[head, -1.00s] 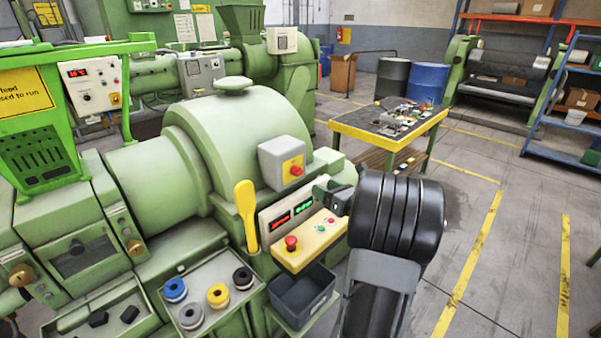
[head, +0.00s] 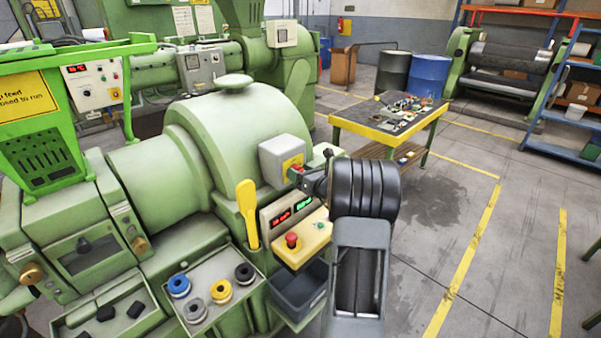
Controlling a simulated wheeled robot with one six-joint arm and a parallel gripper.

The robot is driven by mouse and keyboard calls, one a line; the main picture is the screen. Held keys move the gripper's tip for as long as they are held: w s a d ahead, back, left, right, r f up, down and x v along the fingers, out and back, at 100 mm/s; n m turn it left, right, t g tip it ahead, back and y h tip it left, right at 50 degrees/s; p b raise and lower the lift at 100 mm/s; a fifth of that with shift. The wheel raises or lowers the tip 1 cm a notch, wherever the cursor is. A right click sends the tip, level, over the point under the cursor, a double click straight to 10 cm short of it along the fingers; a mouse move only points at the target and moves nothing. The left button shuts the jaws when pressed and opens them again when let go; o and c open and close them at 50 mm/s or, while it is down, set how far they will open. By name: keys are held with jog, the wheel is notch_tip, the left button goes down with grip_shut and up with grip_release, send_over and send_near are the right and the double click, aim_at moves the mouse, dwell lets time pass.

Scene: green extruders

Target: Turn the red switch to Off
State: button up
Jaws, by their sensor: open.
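The red switch (head: 296,168) sits on a yellow plate (head: 292,160) on the front of a grey box (head: 281,154), fixed to the green extruder. It is small and partly covered, so I cannot read its position. My gripper (head: 303,178) is open, with its fingertips right at the switch from the right and slightly below. I cannot tell whether they touch it or stand around it.
Below is a yellow control panel with a red mushroom button (head: 291,239) and lit displays (head: 292,210). A yellow lever (head: 247,213) stands left of it. A dark bin (head: 298,290) and a tray of spools (head: 195,313) lie lower. A worktable (head: 350,127) stands behind.

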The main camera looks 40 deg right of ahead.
jog(key=c, duration=0.9)
jog(key=shift+f, duration=0.1)
jog(key=shift+f+b, duration=0.1)
jog(key=shift+b, duration=0.4)
jog(key=n+b, duration=0.1)
jog(key=b, duration=0.2)
jog(key=n+b, duration=0.1)
jog(key=b, duration=0.1)
jog(key=shift+f+n+b, duration=0.35)
jog(key=shift+n+b, duration=0.05)
jog(key=n+b, duration=0.6)
jog(key=b, duration=0.6)
jog(key=shift+n, duration=0.3)
jog(key=n+b, duration=0.4)
jog(key=b, duration=0.3)
jog(key=shift+n+t+y, duration=0.3)
jog(key=shift+y, duration=0.1)
jog(key=n+b, duration=0.1)
jog(key=b, duration=0.1)
jog(key=n+b, duration=0.1)
jog(key=n, duration=0.1)
jog(key=n+b, duration=0.1)
jog(key=b, duration=0.1)
jog(key=shift+r+b, duration=0.25)
jog(key=shift+b, duration=0.05)
jog(key=shift+n, duration=0.4)
